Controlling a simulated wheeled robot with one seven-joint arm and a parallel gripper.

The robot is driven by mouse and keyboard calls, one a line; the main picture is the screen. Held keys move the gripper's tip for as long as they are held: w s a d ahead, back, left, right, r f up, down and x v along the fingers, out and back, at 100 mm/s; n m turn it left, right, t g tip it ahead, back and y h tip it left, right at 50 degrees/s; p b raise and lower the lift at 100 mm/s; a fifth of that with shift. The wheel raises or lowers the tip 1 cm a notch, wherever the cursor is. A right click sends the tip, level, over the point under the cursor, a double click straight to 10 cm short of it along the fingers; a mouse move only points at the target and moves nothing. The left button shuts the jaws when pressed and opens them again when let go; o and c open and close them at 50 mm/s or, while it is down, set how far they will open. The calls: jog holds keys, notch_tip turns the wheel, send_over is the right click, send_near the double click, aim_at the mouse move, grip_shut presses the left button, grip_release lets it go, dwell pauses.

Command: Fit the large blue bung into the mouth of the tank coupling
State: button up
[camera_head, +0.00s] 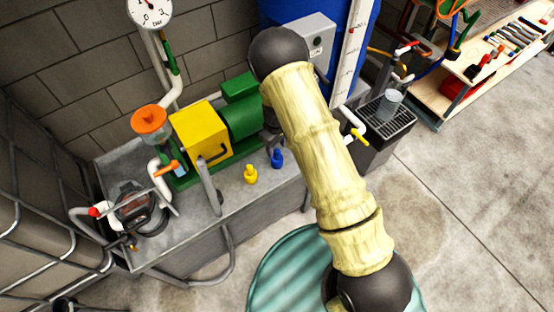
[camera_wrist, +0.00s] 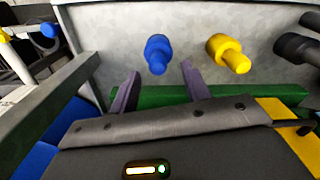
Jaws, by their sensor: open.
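The blue bung (camera_head: 277,158) stands on the grey bench top, to the right of a yellow bung (camera_head: 251,174). In the wrist view the blue bung (camera_wrist: 158,52) is ahead of my gripper (camera_wrist: 160,70), roughly centred between its two fingers. The fingers are apart and empty. I cannot tell whether the bung is between the fingertips or still beyond them. The yellow bung (camera_wrist: 228,53) stands to the right, outside the right finger. In the head view my arm hides most of my gripper. I cannot make out the mouth of the tank coupling for certain.
A yellow and green pump (camera_head: 200,132) stands behind the bungs. A blue tank (camera_head: 352,55), a yellow-handled valve (camera_head: 357,136) and a dark grated stand (camera_head: 385,120) are to the right. A grey upright pipe (camera_head: 208,187) stands left of the bungs. A caged container is at far left.

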aim_at(278, 151)
notch_tip(278, 151, down, 5)
jog(key=shift+w+d+f, duration=0.1)
jog(key=shift+w, duration=0.05)
dwell(0.5)
jog(key=c, duration=0.6)
jog(key=shift+d+r, duration=0.1)
jog(key=shift+r, duration=0.3)
notch_tip(278, 151, up, 6)
jog(key=shift+r, duration=0.2)
jog(key=s+d+b, duration=0.1)
jog(key=s+d, duration=0.2)
jog(key=s, duration=0.2)
jog(key=s+d, duration=0.4)
jog(key=s, duration=0.2)
jog(key=s+d+b, duration=0.1)
jog(key=s+d, duration=0.3)
jog(key=s, duration=0.1)
jog(key=shift+s+b, duration=0.3)
